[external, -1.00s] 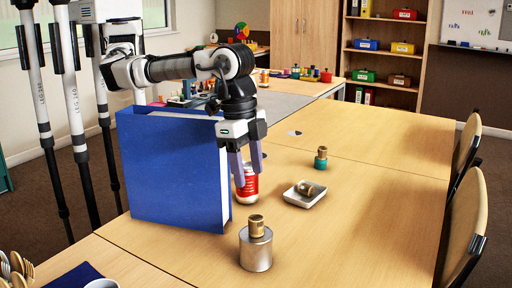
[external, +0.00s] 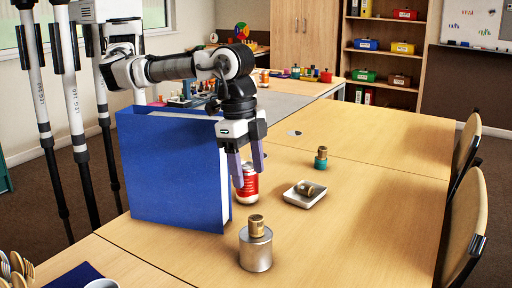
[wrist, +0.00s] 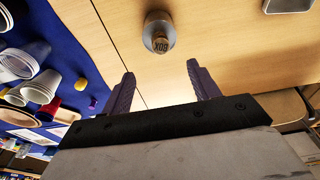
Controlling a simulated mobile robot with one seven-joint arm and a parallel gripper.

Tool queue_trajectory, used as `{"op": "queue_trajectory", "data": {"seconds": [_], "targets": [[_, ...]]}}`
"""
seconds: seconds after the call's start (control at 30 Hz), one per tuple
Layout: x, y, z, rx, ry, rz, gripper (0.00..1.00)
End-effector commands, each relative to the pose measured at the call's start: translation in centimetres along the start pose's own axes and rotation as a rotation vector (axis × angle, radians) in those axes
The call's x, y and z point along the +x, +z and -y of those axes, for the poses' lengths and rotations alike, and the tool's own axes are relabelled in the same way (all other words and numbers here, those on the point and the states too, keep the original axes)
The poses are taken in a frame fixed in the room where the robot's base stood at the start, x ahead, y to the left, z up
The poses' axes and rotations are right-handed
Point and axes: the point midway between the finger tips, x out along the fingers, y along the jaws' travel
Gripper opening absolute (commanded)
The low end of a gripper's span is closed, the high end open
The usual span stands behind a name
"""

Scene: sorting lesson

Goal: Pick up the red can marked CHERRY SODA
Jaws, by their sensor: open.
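The red can (external: 250,185) with a pale label stands upright on the table, just right of the blue binder. Its lettering is too small to read. My gripper (external: 248,179) is open and points down. In the external view its fingers overlap the upper left part of the can; I cannot tell whether they touch it. In the wrist view my gripper (wrist: 161,69) shows two spread fingers with nothing visible between them. The can is not recognisable there.
A tall blue binder (external: 172,170) stands close left of my gripper. A silver cylinder with a brass top (external: 256,250) stands nearer the camera. A white dish (external: 296,201) and a brass-and-teal piece (external: 321,160) lie right. The table's right side is clear.

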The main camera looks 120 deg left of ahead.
Motion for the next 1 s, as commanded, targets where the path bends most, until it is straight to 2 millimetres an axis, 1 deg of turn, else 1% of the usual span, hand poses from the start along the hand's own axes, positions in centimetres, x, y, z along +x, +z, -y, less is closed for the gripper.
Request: {"op": "queue_trajectory", "data": {"seconds": [0.03,0.17,0.4,0.47,0.57,0.67,0.83,0.87,0.9,0.93,1.0], "targets": [[0.0,0.0,0.0,0.0,0.0,0.0,0.67],[0.0,0.0,0.0,0.0,0.0,0.0,0.84],[0.0,0.0,0.0,0.0,0.0,0.0,0.85],[-0.3,-0.1,0.0,0.0,0.0,-0.001,0.85],[-2.1,-0.4,0.0,0.0,0.0,-0.004,0.85],[-5.1,-0.9,0.1,0.001,0.0,-0.005,0.85],[-11.5,-1.8,0.1,0.001,-0.001,-0.005,0.85],[-11.7,-2.8,1.3,-0.023,-0.013,-0.043,0.85],[-12.4,-4.2,2.8,-0.052,-0.028,-0.104,0.85],[-13.1,-5.2,3.8,-0.07,-0.039,-0.148,0.85],[-15.0,-7.5,6.3,-0.113,-0.067,-0.253,0.85]]}}
